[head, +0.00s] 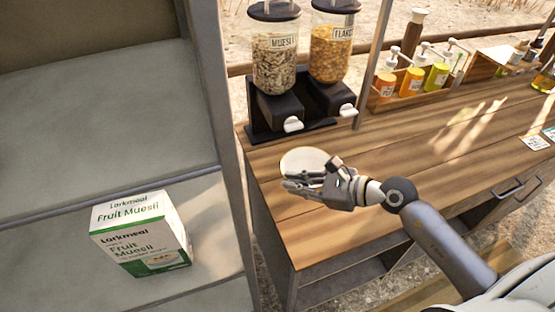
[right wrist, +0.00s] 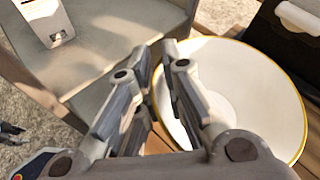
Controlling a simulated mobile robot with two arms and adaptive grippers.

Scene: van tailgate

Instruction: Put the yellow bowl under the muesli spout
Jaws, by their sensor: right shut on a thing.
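The bowl (head: 302,160) looks pale inside with a thin yellow rim. It is over the near left end of the wooden counter (head: 440,140); I cannot tell whether it touches the wood. My right gripper (head: 290,183) is shut on its near rim. The right wrist view shows the fingers (right wrist: 166,85) at the left side of the bowl (right wrist: 250,85). The muesli dispenser (head: 275,65) stands behind the bowl. Its white spout (head: 293,124) is just beyond the bowl's far rim in the head view.
The flakes dispenser (head: 332,50) stands to the right of the muesli one. A wooden rack (head: 415,92) of pump bottles is further right. A Fruit Muesli box (head: 140,235) sits on the grey shelf at left. The counter's middle is clear.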

